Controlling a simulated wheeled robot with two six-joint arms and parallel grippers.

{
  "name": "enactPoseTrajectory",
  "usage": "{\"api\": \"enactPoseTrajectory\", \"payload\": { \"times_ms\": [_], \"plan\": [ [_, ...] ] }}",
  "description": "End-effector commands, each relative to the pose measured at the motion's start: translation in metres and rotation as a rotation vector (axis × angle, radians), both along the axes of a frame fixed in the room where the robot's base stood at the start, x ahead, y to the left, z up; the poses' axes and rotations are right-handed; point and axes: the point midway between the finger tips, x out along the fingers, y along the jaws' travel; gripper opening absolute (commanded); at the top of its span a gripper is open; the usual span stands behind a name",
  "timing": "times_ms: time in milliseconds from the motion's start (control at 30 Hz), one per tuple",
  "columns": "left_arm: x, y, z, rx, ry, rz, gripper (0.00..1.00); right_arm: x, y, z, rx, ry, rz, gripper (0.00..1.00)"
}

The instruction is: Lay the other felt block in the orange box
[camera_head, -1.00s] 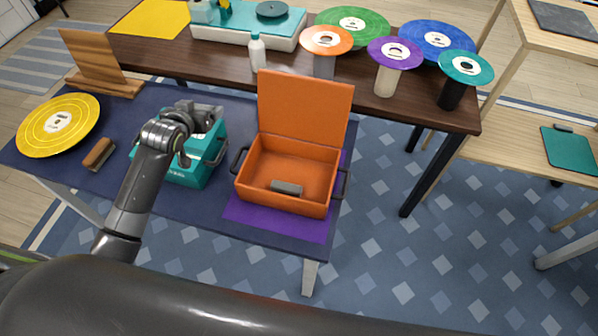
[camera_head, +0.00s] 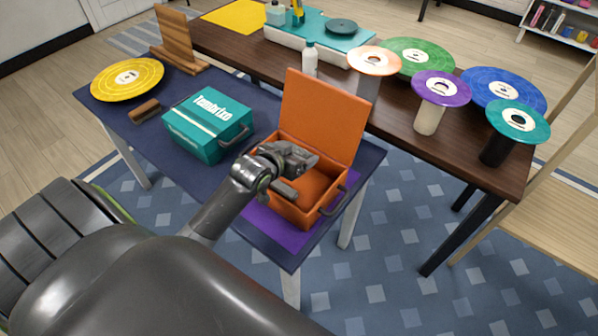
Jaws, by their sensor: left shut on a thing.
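The orange box (camera_head: 291,211) stands open on the blue-covered table, its lid (camera_head: 323,115) raised at the back. My left gripper (camera_head: 300,162) is over the box opening, shut on a grey felt block that its own fingers mostly hide. A grey felt block (camera_head: 284,191) shows just below the gripper, by the front wall inside the box. I cannot tell how far the held block is above the box floor. My right gripper is not in view.
A shut teal case (camera_head: 208,123) stands left of the box. A wooden brush (camera_head: 145,111) and a yellow record (camera_head: 127,78) lie farther left. A purple mat (camera_head: 270,222) is under the box. A dark table (camera_head: 400,122) with records on stands is behind.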

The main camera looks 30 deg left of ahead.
Motion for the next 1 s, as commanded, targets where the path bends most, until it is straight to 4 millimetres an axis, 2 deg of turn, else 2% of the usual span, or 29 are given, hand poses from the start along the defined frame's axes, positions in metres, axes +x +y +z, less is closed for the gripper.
{"api": "enactPoseTrajectory", "payload": {
  "times_ms": [33,133,433,1000],
  "plan": [
    [-0.001,0.0,-0.009,-0.002,0.002,0.001,0.59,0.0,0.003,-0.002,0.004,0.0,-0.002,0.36],
    [0.0,0.0,-0.018,-0.001,0.0,0.0,0.59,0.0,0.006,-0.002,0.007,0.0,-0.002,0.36],
    [0.0,0.0,-0.054,-0.001,0.0,0.0,0.59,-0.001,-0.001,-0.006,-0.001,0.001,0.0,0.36],
    [0.0,0.0,-0.065,0.0,-0.002,0.0,0.59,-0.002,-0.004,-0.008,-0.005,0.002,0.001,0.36]
  ]
}}
